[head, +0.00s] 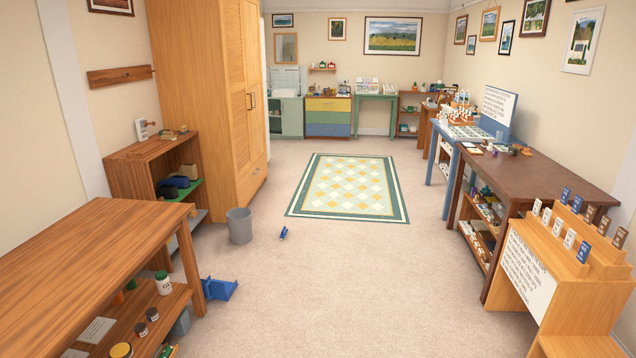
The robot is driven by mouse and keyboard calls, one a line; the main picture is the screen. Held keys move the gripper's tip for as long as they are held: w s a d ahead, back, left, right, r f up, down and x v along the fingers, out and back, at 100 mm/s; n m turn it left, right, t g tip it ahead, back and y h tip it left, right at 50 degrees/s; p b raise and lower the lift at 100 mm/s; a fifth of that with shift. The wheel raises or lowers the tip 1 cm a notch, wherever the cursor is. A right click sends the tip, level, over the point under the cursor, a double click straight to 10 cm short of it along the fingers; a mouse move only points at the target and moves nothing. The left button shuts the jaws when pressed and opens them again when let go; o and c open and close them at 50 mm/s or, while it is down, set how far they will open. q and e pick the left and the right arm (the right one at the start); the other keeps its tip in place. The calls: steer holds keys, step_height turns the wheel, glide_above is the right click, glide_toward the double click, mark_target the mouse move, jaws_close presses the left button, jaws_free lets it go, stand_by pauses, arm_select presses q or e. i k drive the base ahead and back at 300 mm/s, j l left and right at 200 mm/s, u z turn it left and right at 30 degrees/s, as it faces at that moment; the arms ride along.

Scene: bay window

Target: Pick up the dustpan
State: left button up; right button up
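A blue object that looks like the dustpan (220,290) lies on the carpet in the head view, at lower left, close beside the front leg of the wooden table. It has a flat part and a raised part at its right end. Its exact shape is hard to make out at this size. Neither of my grippers shows in the head view.
The wooden table (75,260) fills the lower left. A grey bin (239,226) and a small blue item (283,233) stand on the carpet beyond the dustpan. Desks and a wooden display stand (580,300) line the right. The middle carpet (340,280) is clear.

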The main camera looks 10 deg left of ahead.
mark_target(220, 289)
steer(key=i+u, duration=0.1)
steer(key=i, duration=0.55)
steer(key=i+l+u, duration=0.1)
steer(key=i, duration=0.55)
steer(key=i+l+u, duration=0.1)
steer(key=i, duration=0.5)
steer(key=i+l+u, duration=0.1)
steer(key=i+u, duration=0.2)
steer(key=u, duration=0.15)
steer(key=i+l+u, duration=0.15)
steer(key=i+u, duration=0.15)
steer(key=u, duration=0.15)
steer(key=i+l+u, duration=0.3)
steer(key=u, duration=0.15)
steer(key=i+l+u, duration=0.2)
steer(key=l+u, duration=0.25)
steer(key=i+l+u, duration=0.15)
steer(key=l+u, duration=0.3)
steer(key=j, duration=0.15)
